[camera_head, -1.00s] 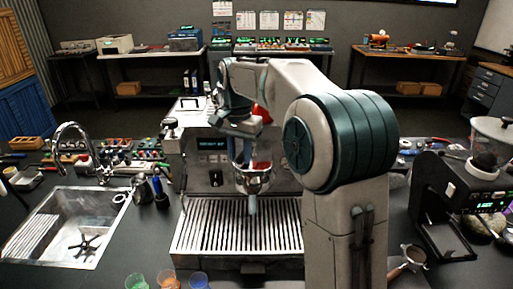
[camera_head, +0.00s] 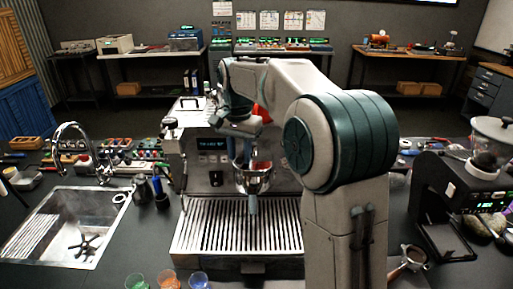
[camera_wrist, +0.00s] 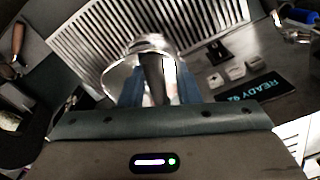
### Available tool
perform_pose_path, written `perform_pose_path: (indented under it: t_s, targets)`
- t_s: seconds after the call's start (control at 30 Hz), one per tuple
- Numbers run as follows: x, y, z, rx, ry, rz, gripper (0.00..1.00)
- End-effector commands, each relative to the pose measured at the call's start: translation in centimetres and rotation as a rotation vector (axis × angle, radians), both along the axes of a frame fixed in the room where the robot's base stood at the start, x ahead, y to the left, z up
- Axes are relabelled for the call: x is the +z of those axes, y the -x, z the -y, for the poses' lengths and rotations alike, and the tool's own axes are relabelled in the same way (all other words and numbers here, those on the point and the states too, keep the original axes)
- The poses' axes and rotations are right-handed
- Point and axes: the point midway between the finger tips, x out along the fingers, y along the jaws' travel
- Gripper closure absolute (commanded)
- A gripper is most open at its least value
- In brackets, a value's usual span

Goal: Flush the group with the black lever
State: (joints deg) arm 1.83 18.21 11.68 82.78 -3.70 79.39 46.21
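The espresso machine (camera_head: 205,175) stands in the middle of the counter, with its steel group (camera_head: 252,182) above the drip tray. My gripper (camera_wrist: 160,90) is over the group, its two blue fingers on either side of a dark upright bar that looks like the black lever (camera_wrist: 153,75). A bright gap shows between the bar and one finger, so the gripper looks open around it. The lever's lower end meets shiny steel. In the head view my arm and wrist hide most of the lever and the fingertips. The display (camera_wrist: 250,93) reads READY with a number.
The slatted drip tray (camera_head: 235,228) below the group looks clear. A sink with a tap (camera_head: 70,225) is at left. A grinder (camera_head: 450,195) and a loose portafilter (camera_head: 412,257) are at right. Several coloured cups (camera_head: 167,280) stand at the front edge.

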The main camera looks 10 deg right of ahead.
Motion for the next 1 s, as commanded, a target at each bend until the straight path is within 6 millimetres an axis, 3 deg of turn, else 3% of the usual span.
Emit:
perform_pose_path:
  t_s: [0.27, 1.0]
  targets:
    - [0.1, 0.0, -0.1, 0.008, -0.002, 0.002, 0.73]
    - [0.1, 1.4, 2.7, 0.382, -0.001, 0.001, 0.73]
